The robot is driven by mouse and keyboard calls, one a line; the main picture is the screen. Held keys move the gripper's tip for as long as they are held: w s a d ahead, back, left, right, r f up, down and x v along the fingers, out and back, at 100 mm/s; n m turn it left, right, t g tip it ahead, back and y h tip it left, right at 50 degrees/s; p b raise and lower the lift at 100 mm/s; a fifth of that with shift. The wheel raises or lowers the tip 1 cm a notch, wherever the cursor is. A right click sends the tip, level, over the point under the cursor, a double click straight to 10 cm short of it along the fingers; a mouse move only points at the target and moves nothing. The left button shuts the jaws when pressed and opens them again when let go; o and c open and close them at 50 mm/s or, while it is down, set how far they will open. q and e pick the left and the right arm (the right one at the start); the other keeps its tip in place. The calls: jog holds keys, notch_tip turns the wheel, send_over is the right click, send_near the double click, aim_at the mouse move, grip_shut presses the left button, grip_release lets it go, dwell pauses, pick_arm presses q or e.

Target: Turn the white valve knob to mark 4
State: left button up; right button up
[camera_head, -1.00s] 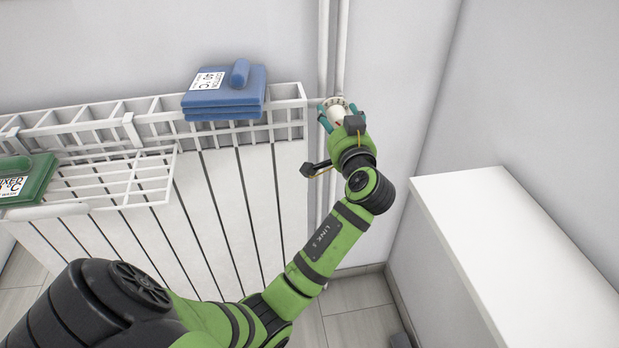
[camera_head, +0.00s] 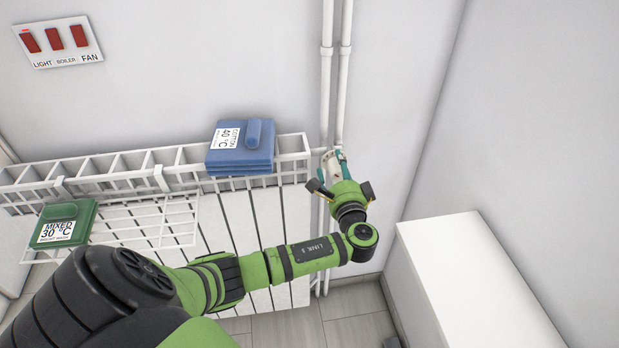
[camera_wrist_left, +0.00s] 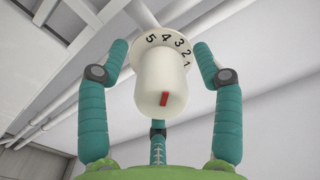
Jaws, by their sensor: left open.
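The white valve knob (camera_wrist_left: 160,82) is in the middle of the left wrist view, with a short red mark (camera_wrist_left: 164,98) on its end face. Behind it is a white collar (camera_wrist_left: 151,39) with black numbers 5 to 1. The red mark stands nearly upright; I cannot tell which number it lines up with. My left gripper (camera_head: 335,160) is open, its teal fingers spread around the knob, with gaps beside it in the wrist view. In the head view the knob (camera_head: 330,161) is small and partly hidden by the fingers. My right gripper is not in view.
The white radiator (camera_head: 237,220) with its rack stands left of the knob, carrying a blue folded cloth (camera_head: 240,155) and a green one (camera_head: 62,223). White pipes (camera_head: 327,80) rise behind the knob. A white cabinet (camera_head: 475,280) stands at right. A switch panel (camera_head: 56,40) hangs upper left.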

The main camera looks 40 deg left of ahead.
aim_at(339, 178)
pick_arm(q)
jog(key=m+p, duration=0.1)
jog(key=m, duration=0.1)
jog(key=m+p, duration=0.4)
jog(key=m, duration=0.1)
jog(key=shift+r, duration=0.4)
jog(key=v, duration=0.2)
jog(key=b+v, duration=0.1)
jog(key=v, duration=0.2)
jog(key=f+b+v, duration=0.1)
jog(key=v, duration=0.1)
jog(key=shift+s+d, duration=0.15)
jog(key=shift+d, duration=0.05)
jog(key=s+f+n+g+h, duration=0.1)
jog(key=s+f+g+h, duration=0.2)
jog(key=f, duration=1.1)
jog(key=s+f+n+g+h, duration=0.1)
jog(key=s+f+g+h, duration=0.2)
jog(key=s+f, duration=0.6)
notch_tip(339, 178, down, 6)
jog(key=shift+s+d+f+n+g+h, duration=0.15)
jog(key=shift+s+f+n+g+h, duration=0.2)
jog(key=shift+h, duration=0.45)
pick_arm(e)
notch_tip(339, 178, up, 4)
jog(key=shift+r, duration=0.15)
pick_arm(q)
jog(key=shift+w+r, duration=0.1)
